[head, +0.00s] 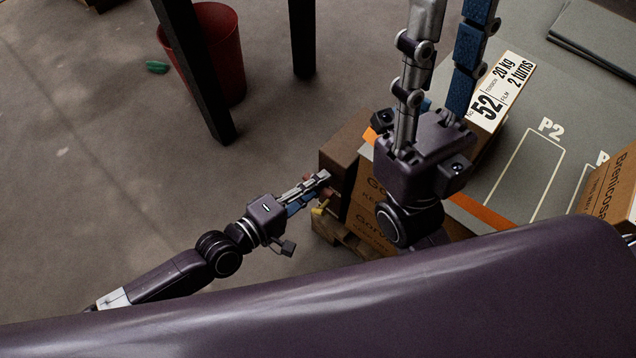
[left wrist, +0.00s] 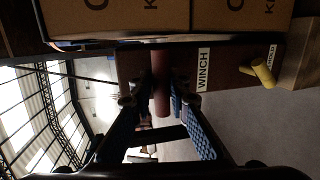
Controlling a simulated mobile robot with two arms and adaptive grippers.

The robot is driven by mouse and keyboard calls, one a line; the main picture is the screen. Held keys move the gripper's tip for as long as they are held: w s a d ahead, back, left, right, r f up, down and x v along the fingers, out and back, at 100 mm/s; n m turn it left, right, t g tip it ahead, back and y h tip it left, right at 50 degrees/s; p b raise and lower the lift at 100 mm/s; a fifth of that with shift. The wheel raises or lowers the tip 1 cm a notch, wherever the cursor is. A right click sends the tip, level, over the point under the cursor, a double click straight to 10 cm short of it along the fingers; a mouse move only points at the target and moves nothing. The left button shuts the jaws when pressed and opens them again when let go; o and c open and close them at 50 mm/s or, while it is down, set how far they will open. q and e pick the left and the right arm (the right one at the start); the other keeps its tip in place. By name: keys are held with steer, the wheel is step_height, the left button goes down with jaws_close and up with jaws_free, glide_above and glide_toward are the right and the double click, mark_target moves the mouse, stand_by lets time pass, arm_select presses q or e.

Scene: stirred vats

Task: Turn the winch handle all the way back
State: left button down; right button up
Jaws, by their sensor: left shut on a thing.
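My left gripper (head: 318,184) reaches in from the left to the side of the brown winch housing (head: 343,158). It is shut on the winch handle's reddish-brown grip (left wrist: 162,88), which shows between the fingers in the left wrist view. The fingers cover most of the handle in the head view. A "WINCH" label (left wrist: 203,70) is on the housing beside the grip. A yellow knob or lever (left wrist: 262,72) sticks out of the same housing; it also shows in the head view (head: 319,211). My right gripper (head: 452,14) is raised with its fingers apart and nothing between them.
Cardboard boxes (head: 372,228) stand on a wooden pallet (head: 340,238) by the winch. A box labelled 52 (head: 500,92) lies behind my right gripper. A grey surface marked P2 (head: 540,165) spreads right.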

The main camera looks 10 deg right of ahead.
stand_by(0.4)
arm_select(q)
steer(key=c, duration=1.8)
jaws_free()
steer(key=shift+a, duration=0.1)
steer(key=v, duration=1.1)
steer(key=shift+s+a+r, duration=0.1)
steer(key=shift+s+a, duration=0.15)
steer(key=shift+a, duration=0.05)
